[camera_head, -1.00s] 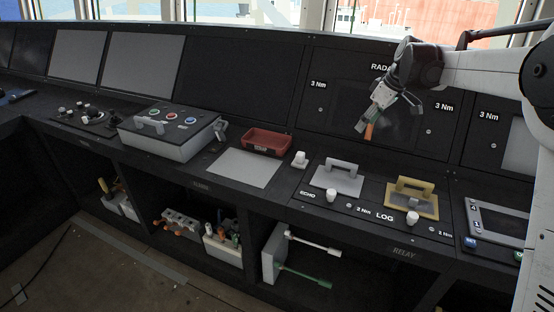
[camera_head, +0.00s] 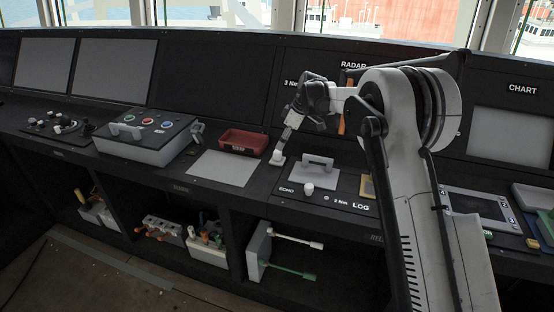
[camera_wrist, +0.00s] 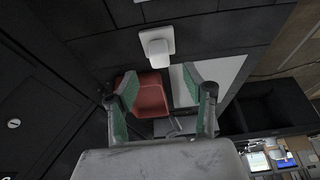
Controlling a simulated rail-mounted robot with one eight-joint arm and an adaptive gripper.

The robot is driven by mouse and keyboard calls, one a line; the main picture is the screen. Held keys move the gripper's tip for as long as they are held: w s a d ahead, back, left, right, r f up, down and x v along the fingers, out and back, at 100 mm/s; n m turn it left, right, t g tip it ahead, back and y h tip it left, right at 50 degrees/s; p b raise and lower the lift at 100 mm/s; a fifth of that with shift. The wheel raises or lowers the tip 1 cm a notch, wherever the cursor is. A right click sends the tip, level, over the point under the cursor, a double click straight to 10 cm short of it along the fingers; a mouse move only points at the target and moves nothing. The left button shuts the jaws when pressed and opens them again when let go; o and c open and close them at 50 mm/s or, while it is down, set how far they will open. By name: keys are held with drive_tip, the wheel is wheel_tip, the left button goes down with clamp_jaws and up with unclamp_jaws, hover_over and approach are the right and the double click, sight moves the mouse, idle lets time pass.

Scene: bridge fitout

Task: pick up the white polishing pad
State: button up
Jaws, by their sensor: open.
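The white polishing pad appears to be the small white block on a square base (camera_head: 277,158), standing on the console top between the grey sheet and the ECHO panel. It also shows in the wrist view (camera_wrist: 157,46), just above the fingertips in the picture and apart from them. My gripper (camera_head: 284,147) points down close over it in the head view, where its fingertips are hard to make out. In the wrist view my gripper (camera_wrist: 160,80) has its two green-padded fingers spread wide, with nothing between them.
A red tray (camera_head: 243,142) and a flat grey sheet (camera_head: 222,168) lie left of the pad. A grey plate with a handle (camera_head: 318,168) and a white knob (camera_head: 309,188) stand to its right. My arm hides most of a yellow plate (camera_head: 368,188).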

sight(278, 151)
drive_tip(key=shift+x, duration=3.25)
drive_tip(key=shift+s+d, duration=0.1)
clamp_jaws()
